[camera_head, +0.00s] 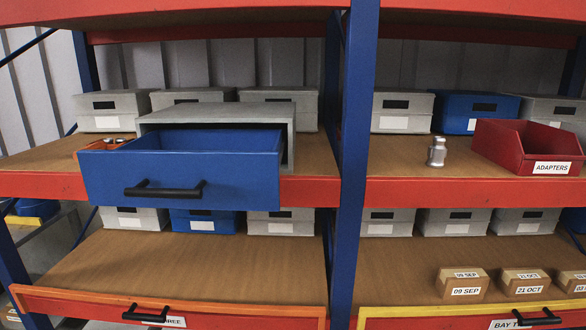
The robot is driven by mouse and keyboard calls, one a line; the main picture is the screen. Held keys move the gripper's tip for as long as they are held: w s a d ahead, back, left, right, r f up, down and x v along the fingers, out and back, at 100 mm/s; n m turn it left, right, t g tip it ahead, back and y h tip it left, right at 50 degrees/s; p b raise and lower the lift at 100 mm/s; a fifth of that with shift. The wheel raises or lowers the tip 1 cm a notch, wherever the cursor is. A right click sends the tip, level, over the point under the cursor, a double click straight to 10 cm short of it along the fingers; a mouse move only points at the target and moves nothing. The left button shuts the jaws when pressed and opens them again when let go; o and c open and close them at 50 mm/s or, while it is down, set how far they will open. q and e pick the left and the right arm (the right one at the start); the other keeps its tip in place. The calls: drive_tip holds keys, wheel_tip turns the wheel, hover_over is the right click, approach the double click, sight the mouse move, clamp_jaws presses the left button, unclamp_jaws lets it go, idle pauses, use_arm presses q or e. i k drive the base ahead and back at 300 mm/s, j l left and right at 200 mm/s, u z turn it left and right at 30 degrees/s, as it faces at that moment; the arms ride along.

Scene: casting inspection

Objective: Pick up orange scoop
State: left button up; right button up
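An orange object (92,147), low and open, shows on the upper wooden shelf at the left. It is mostly hidden behind the blue drawer's front, so I cannot tell whether it is the scoop. Small silvery pieces show at its right end. The blue drawer (240,185) is pulled out of a grey housing (218,112) and has a black handle (164,190). I see no other likely scoop. Neither of my grippers is in view.
A blue upright post (353,150) divides the rack. On the right, a silver metal part (437,151) stands near a red bin (520,146) labelled ADAPTERS. Several small cardboard boxes (463,285) sit on the lower right shelf. The lower left shelf (190,262) is clear in front.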

sight(98, 144)
drive_tip(key=i+j+u, duration=0.1)
drive_tip(key=j+u, duration=0.2)
drive_tip(key=u, duration=0.15)
drive_tip(key=i+j+u, duration=0.2)
drive_tip(key=u, duration=0.3)
drive_tip(key=j+z, duration=0.15)
drive_tip(key=z, duration=0.35)
drive_tip(key=j+z, duration=0.15)
drive_tip(key=z, duration=0.3)
drive_tip(key=j+z, duration=0.35)
drive_tip(key=k+j+z, duration=0.15)
drive_tip(key=j+z, duration=0.25)
drive_tip(key=k+j+z, duration=0.1)
drive_tip(key=j, duration=0.2)
drive_tip(key=k+j+z, duration=0.1)
drive_tip(key=j, duration=0.2)
drive_tip(key=k+j+z, duration=0.1)
drive_tip(key=j, duration=0.2)
drive_tip(key=k+j, duration=0.25)
drive_tip(key=j, duration=0.15)
drive_tip(key=k+j, duration=0.2)
drive_tip(key=j, duration=0.25)
drive_tip(key=z, duration=0.05)
